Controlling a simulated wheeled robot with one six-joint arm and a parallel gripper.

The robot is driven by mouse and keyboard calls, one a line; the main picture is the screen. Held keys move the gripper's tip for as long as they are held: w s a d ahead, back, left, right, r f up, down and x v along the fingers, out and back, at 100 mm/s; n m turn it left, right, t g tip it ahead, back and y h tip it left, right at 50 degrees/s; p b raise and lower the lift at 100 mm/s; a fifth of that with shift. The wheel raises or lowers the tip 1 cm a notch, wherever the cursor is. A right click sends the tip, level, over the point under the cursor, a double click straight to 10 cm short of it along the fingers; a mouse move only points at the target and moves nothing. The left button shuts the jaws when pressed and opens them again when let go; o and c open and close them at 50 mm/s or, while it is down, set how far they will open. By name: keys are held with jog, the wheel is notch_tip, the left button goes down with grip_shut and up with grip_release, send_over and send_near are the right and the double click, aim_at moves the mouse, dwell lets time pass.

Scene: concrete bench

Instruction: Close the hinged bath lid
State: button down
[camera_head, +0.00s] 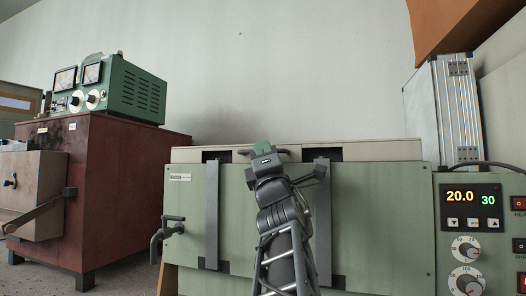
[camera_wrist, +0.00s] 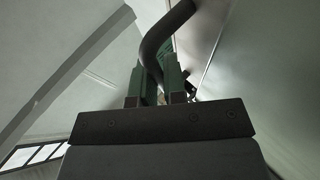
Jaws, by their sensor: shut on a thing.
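The bath is a pale green box (camera_head: 375,220) with a small label at its upper left and two grey vertical straps on its front. A beige slab that looks like the lid (camera_head: 200,155) shows nearly edge-on along its top; I cannot tell its angle. My gripper (camera_head: 262,147) is at the middle of that top edge, its arm rising in front of the bath. In the wrist view its green fingers (camera_wrist: 157,82) are shut on a dark curved bar, which looks like the lid handle (camera_wrist: 165,30). My gripper partly hides the handle in the head view.
A control panel (camera_head: 482,230) with a lit display and knobs is at the right. A tap (camera_head: 168,235) sticks out at the bath's left. A red-brown cabinet (camera_head: 110,190) carries a green meter box (camera_head: 125,92). A ribbed metal case (camera_head: 440,110) stands behind right.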

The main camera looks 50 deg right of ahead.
jog(key=shift+w+d+f, duration=0.15)
jog(key=shift+d+f, duration=0.05)
jog(key=shift+f, duration=0.2)
jog(key=c, duration=1.4)
grip_release()
jog(key=shift+o, duration=1)
jog(key=shift+r, duration=0.1)
jog(key=v, duration=0.7)
jog(key=shift+s+a, duration=0.25)
